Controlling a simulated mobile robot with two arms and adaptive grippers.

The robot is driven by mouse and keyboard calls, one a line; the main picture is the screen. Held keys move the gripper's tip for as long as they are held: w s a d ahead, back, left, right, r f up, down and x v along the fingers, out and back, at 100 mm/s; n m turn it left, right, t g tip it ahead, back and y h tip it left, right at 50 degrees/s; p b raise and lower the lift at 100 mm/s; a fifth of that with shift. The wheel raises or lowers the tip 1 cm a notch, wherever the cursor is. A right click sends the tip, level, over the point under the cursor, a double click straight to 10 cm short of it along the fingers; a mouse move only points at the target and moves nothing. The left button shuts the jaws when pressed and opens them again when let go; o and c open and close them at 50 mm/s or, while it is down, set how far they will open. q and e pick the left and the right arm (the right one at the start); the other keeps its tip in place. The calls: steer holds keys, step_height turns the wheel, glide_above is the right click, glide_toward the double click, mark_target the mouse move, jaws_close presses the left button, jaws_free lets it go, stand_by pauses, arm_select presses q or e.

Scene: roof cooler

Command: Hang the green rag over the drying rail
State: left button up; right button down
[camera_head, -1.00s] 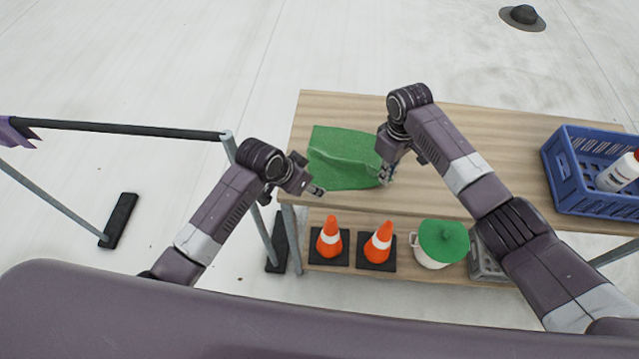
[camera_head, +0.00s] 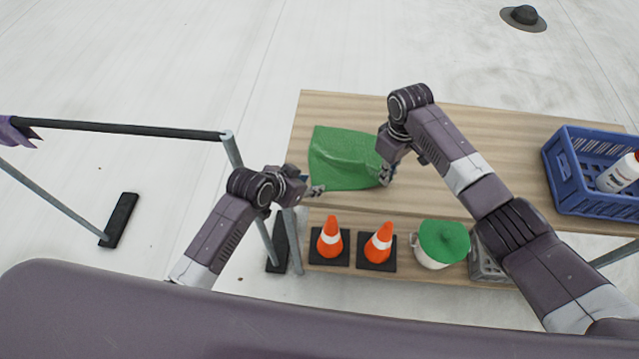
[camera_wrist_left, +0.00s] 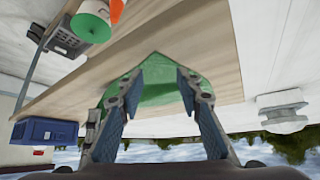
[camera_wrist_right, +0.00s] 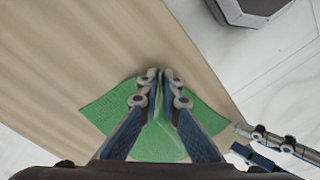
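The green rag (camera_head: 340,155) lies on the left end of the wooden table top. My right gripper (camera_head: 386,174) is over its right part; in the right wrist view its fingertips (camera_wrist_right: 160,74) are together on a raised fold of the rag (camera_wrist_right: 110,108). My left gripper (camera_head: 318,189) is at the rag's front left corner, by the table edge. In the left wrist view its fingers (camera_wrist_left: 158,78) are apart, with the rag (camera_wrist_left: 158,92) seen beyond and between them; contact cannot be told. The drying rail (camera_head: 130,129) is a black bar on grey posts at the left.
A purple cloth (camera_head: 14,132) hangs at the rail's left end. A blue crate (camera_head: 590,200) with a white bottle (camera_head: 620,172) stands on the table's right. The lower shelf holds two orange cones (camera_head: 329,240) and a green-lidded pot (camera_head: 443,242). Floor lies between rail and table.

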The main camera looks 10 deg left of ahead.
mark_target(315, 184)
arm_select(q)
steer(key=shift+x, duration=1.75)
steer(key=shift+f, duration=0.1)
steer(key=shift+c, duration=0.5)
steer(key=shift+s, duration=0.1)
steer(key=c, duration=0.8)
jaws_close()
steer(key=shift+r, duration=2.6)
